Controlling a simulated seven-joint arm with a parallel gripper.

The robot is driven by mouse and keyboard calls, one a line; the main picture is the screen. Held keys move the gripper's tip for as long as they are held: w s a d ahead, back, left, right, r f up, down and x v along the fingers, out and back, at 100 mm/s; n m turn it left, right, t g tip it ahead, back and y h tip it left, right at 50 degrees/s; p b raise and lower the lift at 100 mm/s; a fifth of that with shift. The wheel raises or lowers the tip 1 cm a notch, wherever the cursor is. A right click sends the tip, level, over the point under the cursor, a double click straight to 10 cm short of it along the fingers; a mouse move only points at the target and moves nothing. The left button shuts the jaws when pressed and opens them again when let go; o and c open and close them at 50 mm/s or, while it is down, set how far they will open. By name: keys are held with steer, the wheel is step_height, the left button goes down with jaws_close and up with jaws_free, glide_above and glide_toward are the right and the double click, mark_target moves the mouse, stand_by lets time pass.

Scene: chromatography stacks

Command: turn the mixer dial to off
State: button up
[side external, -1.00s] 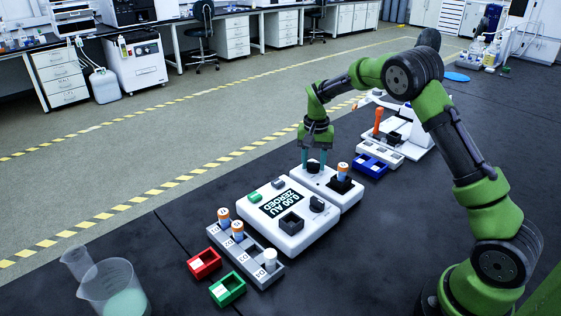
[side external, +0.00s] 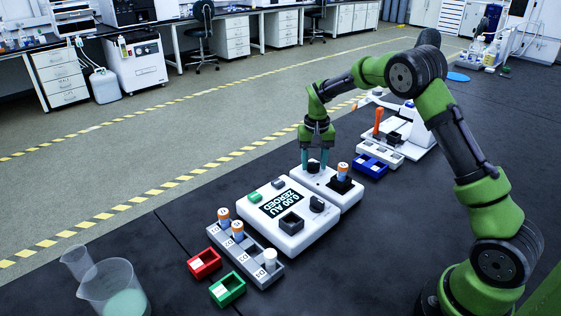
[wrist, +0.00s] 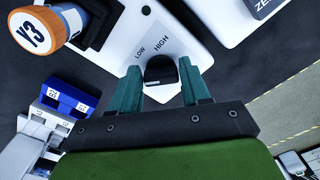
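The mixer (side external: 328,184) is a white box beside the larger white reader. Its black dial (side external: 313,166) sits near its far left end. In the wrist view the dial (wrist: 160,70) lies between my two teal fingertips, with the labels LOW and HIGH printed on the mixer top (wrist: 182,24) beside it. My gripper (side external: 314,164) points down over the dial, with one finger on each side of it. In the wrist view the fingers (wrist: 164,84) stand apart, and narrow gaps seem to show beside the dial. Any OFF mark is not visible.
A vial labelled Y3 (wrist: 40,27) stands in a black holder on the mixer. The white reader (side external: 300,232) shows "0.00 AU ZEROED". A rack (side external: 252,257) with several vials, a red bin (side external: 204,262), a green bin (side external: 228,289) and a blue bin (side external: 368,167) are nearby.

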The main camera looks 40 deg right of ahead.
mark_target(316, 172)
steer(key=o, duration=0.3)
steer(key=shift+o, duration=0.2)
step_height(316, 172, up, 17)
stand_by(0.4)
steer(key=s+a+n+t, duration=0.1)
steer(key=s+a+t, duration=0.1)
steer(key=s+a, duration=0.3)
steer(key=s+a+r+n+t+y, duration=0.1)
steer(key=s+a, duration=0.4)
steer(key=s, duration=0.7)
steer(key=s+a+n+t+y, duration=0.1)
steer(key=s+a+t, duration=0.3)
steer(key=s, duration=0.4)
steer(key=shift+s+a+r+n, duration=0.2)
steer(key=shift+a+r+n, duration=0.05)
steer(key=shift+a+n, duration=0.2)
